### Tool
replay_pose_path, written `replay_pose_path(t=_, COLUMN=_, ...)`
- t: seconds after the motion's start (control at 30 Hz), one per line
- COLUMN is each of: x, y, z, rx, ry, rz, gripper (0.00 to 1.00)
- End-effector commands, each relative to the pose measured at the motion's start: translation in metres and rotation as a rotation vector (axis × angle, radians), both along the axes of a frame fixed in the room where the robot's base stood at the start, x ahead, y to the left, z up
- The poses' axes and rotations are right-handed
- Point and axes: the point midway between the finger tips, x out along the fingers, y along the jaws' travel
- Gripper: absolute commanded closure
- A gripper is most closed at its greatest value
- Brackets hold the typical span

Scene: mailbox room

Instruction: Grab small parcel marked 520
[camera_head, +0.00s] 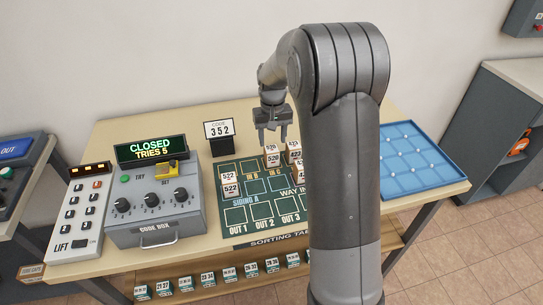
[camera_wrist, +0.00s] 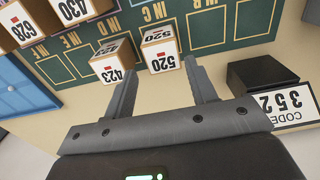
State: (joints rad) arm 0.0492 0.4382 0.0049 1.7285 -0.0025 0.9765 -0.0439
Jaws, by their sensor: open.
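The small parcel marked 520 (camera_wrist: 160,60) is a light brown box with white number labels. In the wrist view it stands just beyond and between the fingertips of my gripper (camera_wrist: 158,72). In the head view the parcel (camera_head: 271,157) stands on the green sorting board, just below my gripper (camera_head: 272,139). The gripper is open and empty, its two fingers apart. A parcel marked 423 (camera_wrist: 113,65) stands close beside the 520 parcel, near the left finger in the wrist view.
A parcel marked 522 (camera_head: 230,184) stands farther left on the sorting board (camera_head: 262,211). The code sign 352 (camera_head: 219,130), code box (camera_head: 155,204) and blue tray (camera_head: 415,165) surround the board. My arm hides its right part.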

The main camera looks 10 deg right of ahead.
Motion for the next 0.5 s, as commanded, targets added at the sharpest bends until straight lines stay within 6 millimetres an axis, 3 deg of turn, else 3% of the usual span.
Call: replay_pose_path(t=0.5, x=-0.002, y=0.004, z=-0.063, rx=0.000, ry=0.002, rz=0.000, gripper=0.48)
